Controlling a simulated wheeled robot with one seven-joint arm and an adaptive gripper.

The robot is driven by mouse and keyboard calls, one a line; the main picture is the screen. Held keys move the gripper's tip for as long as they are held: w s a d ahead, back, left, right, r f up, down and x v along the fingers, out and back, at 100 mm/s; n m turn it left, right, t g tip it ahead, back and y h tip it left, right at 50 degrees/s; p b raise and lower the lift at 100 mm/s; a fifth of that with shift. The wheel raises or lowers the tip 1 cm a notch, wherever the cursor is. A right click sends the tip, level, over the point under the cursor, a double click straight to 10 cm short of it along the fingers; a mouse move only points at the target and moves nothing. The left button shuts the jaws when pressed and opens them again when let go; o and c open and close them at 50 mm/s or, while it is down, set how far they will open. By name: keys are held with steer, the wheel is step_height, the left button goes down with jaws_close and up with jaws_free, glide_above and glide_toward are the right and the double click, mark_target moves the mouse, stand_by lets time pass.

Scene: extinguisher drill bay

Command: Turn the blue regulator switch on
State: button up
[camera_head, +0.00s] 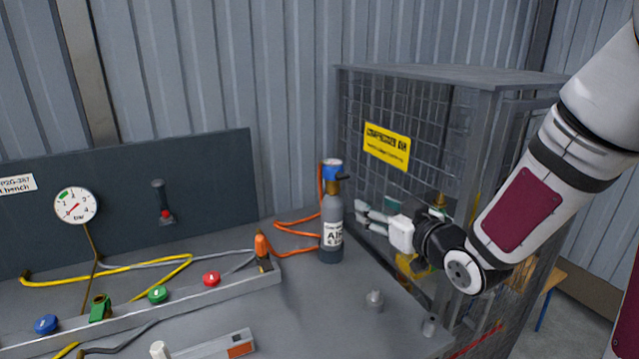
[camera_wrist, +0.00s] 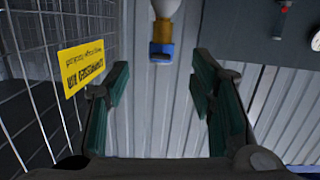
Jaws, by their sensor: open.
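The blue regulator (camera_head: 332,172) sits on top of a grey air cylinder (camera_head: 332,225) that stands upright on the bench. In the wrist view the blue regulator (camera_wrist: 161,50) appears upside down near the top middle, beyond and between my fingers. My gripper (camera_head: 362,216) is to the right of the cylinder and appears lower than the regulator. Its fingers point left, open and empty. The wrist view shows the two dark green fingers of my gripper (camera_wrist: 160,85) wide apart, with nothing between them. The position of the regulator's switch is too small to tell.
A wire cage (camera_head: 450,130) with a yellow sign (camera_head: 387,145) stands behind my gripper. An orange hose (camera_head: 295,225) runs beside the cylinder. The bench holds a rail (camera_head: 200,298) with coloured buttons, a pressure gauge (camera_head: 76,205) on the back panel, and small metal posts (camera_head: 374,300) in front.

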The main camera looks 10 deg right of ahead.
mark_target(344, 178)
steer(key=shift+t+y, duration=0.5)
steer(key=shift+t, duration=0.3)
steer(key=x, duration=0.9)
steer(key=r+b+x, duration=0.1)
steer(key=x, duration=0.4)
steer(key=shift+d, duration=0.1)
steer(key=c, duration=1.2)
